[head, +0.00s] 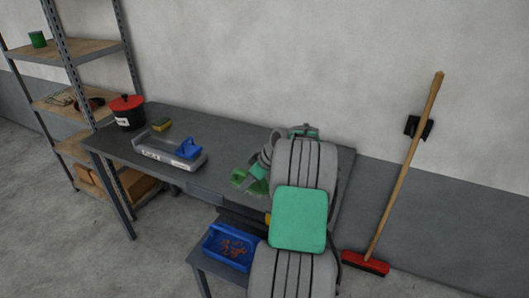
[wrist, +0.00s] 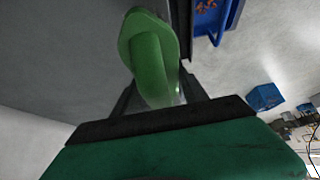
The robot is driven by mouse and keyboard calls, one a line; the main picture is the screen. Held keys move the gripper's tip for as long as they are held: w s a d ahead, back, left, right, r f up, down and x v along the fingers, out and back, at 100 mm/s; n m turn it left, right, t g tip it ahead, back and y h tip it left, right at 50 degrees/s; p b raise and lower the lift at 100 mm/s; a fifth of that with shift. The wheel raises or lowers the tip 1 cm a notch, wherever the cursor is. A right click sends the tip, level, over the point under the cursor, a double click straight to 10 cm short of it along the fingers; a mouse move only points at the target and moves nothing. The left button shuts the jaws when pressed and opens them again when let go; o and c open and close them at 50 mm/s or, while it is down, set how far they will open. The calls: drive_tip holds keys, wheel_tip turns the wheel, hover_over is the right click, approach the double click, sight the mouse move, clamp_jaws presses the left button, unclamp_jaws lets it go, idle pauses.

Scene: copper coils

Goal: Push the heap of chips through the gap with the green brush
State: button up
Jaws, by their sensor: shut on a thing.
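The green brush (head: 241,179) is over the dark workbench (head: 225,150), beside my arm. In the wrist view my gripper (wrist: 158,88) is shut on the green brush (wrist: 150,50), with one dark finger on each side of its rounded green handle. Reddish-brown chips (head: 232,248) lie in a blue bin (head: 212,257) on a lower stand in front of the bench. The bin (wrist: 228,12) and some chips (wrist: 207,5) also show at the top of the wrist view. I see no heap on the bench and cannot make out the gap; my arm hides part of the bench.
A grey tray (head: 150,153) with a blue object (head: 189,149) stands on the bench's left half. A black pot with a red lid (head: 127,112) and a yellow-green sponge (head: 162,125) are behind it. Shelving (head: 68,60) stands left; a red broom (head: 366,262) leans right.

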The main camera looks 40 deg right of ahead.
drive_tip(key=shift+r+p, duration=0.75)
drive_tip(key=shift+r, duration=0.9)
drive_tip(key=w+a+r+m, duration=0.1)
drive_tip(key=a+r, duration=0.2)
drive_tip(key=a, duration=0.4)
drive_tip(key=w+a+r+h, duration=0.1)
drive_tip(key=a+r, duration=0.2)
drive_tip(key=a, duration=0.4)
drive_tip(key=w+a+r+m, duration=0.1)
drive_tip(key=a+r, duration=0.2)
drive_tip(key=a, duration=0.3)
drive_tip(key=s+a+r+m, duration=0.1)
drive_tip(key=s+a, duration=0.3)
drive_tip(key=a, duration=0.3)
drive_tip(key=s+a+r+m+h, duration=0.1)
drive_tip(key=s+a+r, duration=0.1)
drive_tip(key=s+a, duration=0.2)
drive_tip(key=a, duration=0.3)
drive_tip(key=shift+a+r+h, duration=0.2)
drive_tip(key=shift+r+h, duration=0.05)
drive_tip(key=shift+h, duration=0.05)
